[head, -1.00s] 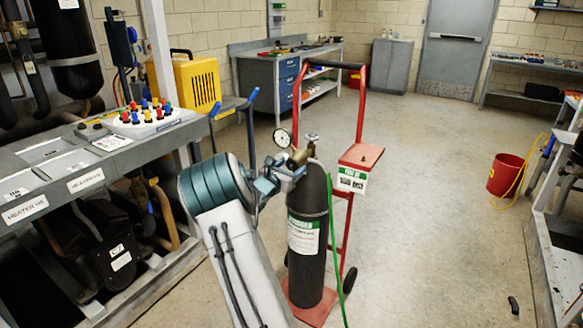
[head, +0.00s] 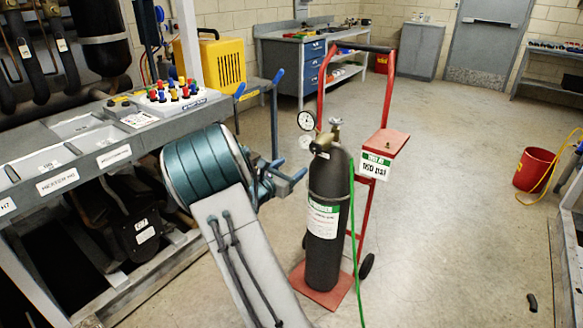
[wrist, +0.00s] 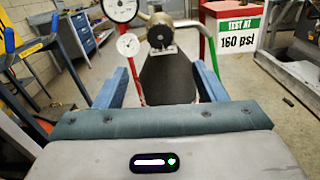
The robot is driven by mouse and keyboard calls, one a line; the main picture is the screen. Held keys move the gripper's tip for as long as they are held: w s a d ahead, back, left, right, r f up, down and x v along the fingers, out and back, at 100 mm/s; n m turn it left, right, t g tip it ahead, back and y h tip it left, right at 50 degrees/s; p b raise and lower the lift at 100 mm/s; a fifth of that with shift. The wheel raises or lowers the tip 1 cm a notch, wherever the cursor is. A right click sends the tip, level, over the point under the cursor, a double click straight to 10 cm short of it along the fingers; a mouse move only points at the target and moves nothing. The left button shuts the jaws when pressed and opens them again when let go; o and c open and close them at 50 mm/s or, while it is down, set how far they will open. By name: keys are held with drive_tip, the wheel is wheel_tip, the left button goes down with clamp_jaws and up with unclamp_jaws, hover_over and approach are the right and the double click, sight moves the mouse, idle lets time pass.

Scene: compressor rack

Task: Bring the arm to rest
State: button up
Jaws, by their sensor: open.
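My arm with its teal wrist (head: 205,165) reaches up from the bottom of the head view. My gripper (head: 290,182) is open and empty, just left of the dark gas cylinder (head: 328,180). In the wrist view, its two blue fingers (wrist: 158,85) stand wide apart. The cylinder (wrist: 170,75) shows beyond and between them, and I see no contact. The cylinder stands upright on a red hand truck (head: 388,90), with a brass valve and a round gauge (head: 306,121) on top.
The grey compressor rack (head: 85,150) with a tray of coloured caps (head: 175,96) is close on the left. A green hose (head: 353,235) hangs by the cylinder. A red bucket (head: 535,168) stands at right. The floor between truck and bucket is clear.

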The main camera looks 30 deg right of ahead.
idle(0.3)
drive_tip(key=s+a+r+m+g+y+p, duration=0.35)
drive_tip(key=s+m, duration=0.25)
drive_tip(key=s, duration=0.2)
drive_tip(key=s+a+r+m+g+y+p, duration=0.2)
drive_tip(key=s+r+m+g+y+p, duration=0.15)
drive_tip(key=s+m, duration=0.4)
drive_tip(key=s+a+r+m+t+y+p, duration=0.1)
drive_tip(key=s+a+r+m+y+p, duration=0.2)
drive_tip(key=s+a, duration=0.4)
drive_tip(key=s+a+r+m+t+y+p, duration=0.1)
drive_tip(key=s+a+r+m+y+p, duration=0.3)
drive_tip(key=s+a, duration=0.4)
drive_tip(key=a+r+m+y, duration=0.1)
drive_tip(key=a+r+y, duration=0.1)
drive_tip(key=a, duration=0.4)
drive_tip(key=shift+s+t+y, duration=0.2)
drive_tip(key=shift+t+y, duration=0.1)
drive_tip(key=shift+t, duration=0.1)
drive_tip(key=shift+m, duration=0.25)
drive_tip(key=shift+c, duration=0.4)
